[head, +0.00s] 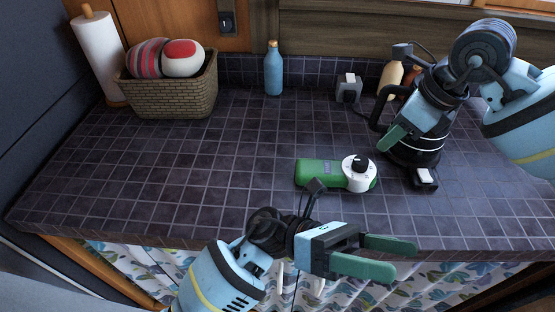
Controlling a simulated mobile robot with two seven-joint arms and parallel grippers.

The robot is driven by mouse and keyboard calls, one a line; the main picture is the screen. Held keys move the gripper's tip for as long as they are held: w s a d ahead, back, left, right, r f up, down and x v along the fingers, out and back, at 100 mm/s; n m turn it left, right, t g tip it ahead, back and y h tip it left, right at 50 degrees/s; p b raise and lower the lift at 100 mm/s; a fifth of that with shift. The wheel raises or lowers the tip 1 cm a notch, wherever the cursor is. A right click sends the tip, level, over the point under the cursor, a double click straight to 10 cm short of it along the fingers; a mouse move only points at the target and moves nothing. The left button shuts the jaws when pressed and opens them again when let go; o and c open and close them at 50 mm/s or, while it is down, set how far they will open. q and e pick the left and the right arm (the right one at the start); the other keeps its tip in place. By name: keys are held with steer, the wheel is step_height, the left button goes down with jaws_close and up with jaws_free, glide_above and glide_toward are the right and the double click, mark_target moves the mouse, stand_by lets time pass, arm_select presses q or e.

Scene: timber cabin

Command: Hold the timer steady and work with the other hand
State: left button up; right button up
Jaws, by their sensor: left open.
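The timer (318,173) is a green block with a white round dial and black knob at its right end. It lies flat on the tiled counter, right of the middle, and nothing touches it. My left gripper (402,258) is low in the picture near the counter's front edge, in front of and to the right of the timer. Its two green fingers are apart with nothing between them. My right gripper (391,141) is above and to the right of the timer, in front of a dark kettle. Only one green finger shows clearly, so its opening is unclear.
The dark kettle (416,157) stands right of the timer, partly hidden by my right arm. A blue bottle (274,70), a small grey object (348,88), a wicker basket (170,97) and a paper towel roll (98,55) stand at the back. The counter's left and middle are clear.

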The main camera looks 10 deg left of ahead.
arm_select(q)
steer(key=w+a+r+g, duration=0.1)
steer(key=w+r, duration=0.4)
steer(key=r, duration=0.3)
steer(key=m+t+y, duration=0.3)
steer(key=t+y, duration=0.6)
steer(key=t, duration=0.2)
glide_toward(301, 166)
steer(key=x, duration=0.3)
steer(key=shift+w+d+f, duration=0.1)
steer(key=shift+d+f, duration=0.05)
steer(key=shift+x, duration=3.95)
steer(key=shift+c, duration=0.4)
